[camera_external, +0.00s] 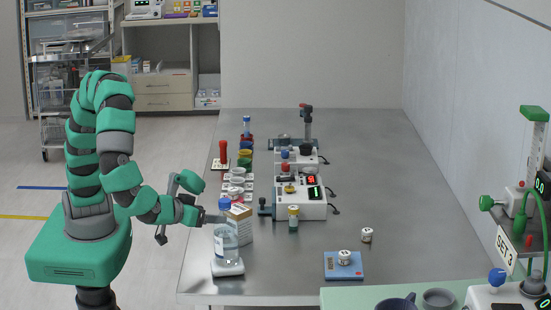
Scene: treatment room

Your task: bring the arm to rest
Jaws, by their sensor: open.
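My green and dark arm bends over from its base at the left, and my gripper (184,222) hangs at the left edge of the metal table (290,265). Its jaws are open, and I see nothing held between them. A clear bottle with a blue cap (226,243) stands upright on a small white base (228,268), just right of my gripper. A white and tan box (240,224) stands right behind the bottle. Whether a finger touches the bottle or the box, I cannot tell.
A white device with a red display (300,200) stands mid-table, with a small vial (293,218) before it. A blue scale (343,266) holds a small white jar (344,257); another jar (367,235) stands nearby.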

